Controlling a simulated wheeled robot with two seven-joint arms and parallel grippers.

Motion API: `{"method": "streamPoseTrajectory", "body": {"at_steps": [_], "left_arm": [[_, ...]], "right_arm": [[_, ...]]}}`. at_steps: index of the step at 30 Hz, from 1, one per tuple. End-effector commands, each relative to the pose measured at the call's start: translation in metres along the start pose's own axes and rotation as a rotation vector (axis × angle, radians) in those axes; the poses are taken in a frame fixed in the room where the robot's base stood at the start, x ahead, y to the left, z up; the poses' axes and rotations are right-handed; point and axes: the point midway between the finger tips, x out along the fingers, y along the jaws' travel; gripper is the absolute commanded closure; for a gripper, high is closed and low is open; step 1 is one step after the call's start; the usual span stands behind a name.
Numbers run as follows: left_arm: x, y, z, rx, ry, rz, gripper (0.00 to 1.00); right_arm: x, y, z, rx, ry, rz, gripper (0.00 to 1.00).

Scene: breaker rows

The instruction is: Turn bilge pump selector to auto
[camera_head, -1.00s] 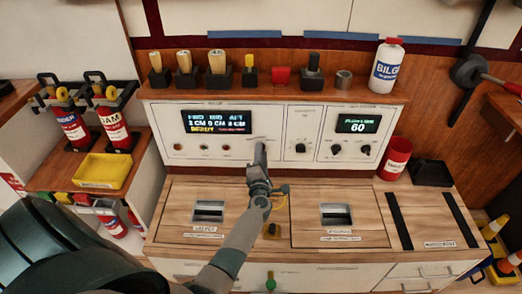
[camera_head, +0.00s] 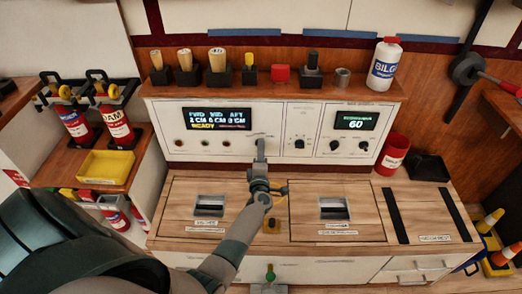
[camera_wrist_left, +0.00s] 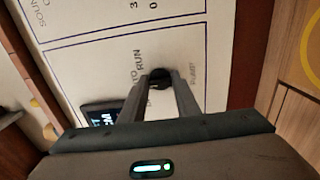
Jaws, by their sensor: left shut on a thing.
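My left gripper (camera_head: 261,147) is at the white control panel (camera_head: 279,116), right of the wide display. In the left wrist view, my left gripper (camera_wrist_left: 160,84) is shut on a small dark selector knob (camera_wrist_left: 159,74) on the panel face. Lettering ending in "RUN" shows beside the knob; the fingers cover part of the labels. The knob's pointer direction cannot be made out. In the head view the gripper hides this knob. My right gripper is not in view.
Other black knobs (camera_head: 299,144) sit to the right on the panel. A shelf (camera_head: 320,90) above holds several handled tools and a white bilge bottle (camera_head: 384,65). The wooden counter (camera_head: 270,185) below has recessed hatches. A red cup (camera_head: 393,156) stands at the right.

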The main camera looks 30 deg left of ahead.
Motion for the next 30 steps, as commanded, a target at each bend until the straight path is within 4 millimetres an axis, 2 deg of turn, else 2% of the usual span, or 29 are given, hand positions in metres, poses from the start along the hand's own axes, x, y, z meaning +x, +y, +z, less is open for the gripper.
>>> {"method": "streamPoseTrajectory", "body": {"at_steps": [1,2,4,14,20,26,30], "left_arm": [[-0.001,-0.001,0.001,-0.001,-0.002,-0.002,0.93],[-0.001,-0.001,0.001,-0.001,-0.002,-0.002,0.69],[-0.001,-0.001,0.001,-0.001,-0.002,-0.002,0.53],[-0.001,0.000,0.000,-0.001,-0.001,-0.001,0.53],[-0.008,0.000,0.000,-0.001,-0.001,-0.002,0.53],[-0.026,0.001,0.001,0.000,-0.001,-0.003,0.53],[-0.051,0.002,0.000,-0.001,-0.001,-0.003,0.53]], "right_arm": [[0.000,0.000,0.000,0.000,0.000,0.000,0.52],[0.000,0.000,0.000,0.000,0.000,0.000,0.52],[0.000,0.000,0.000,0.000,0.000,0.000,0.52],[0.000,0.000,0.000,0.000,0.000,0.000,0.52],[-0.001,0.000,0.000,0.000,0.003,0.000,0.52],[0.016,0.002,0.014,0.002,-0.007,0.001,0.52],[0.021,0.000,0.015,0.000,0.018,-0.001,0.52]]}}
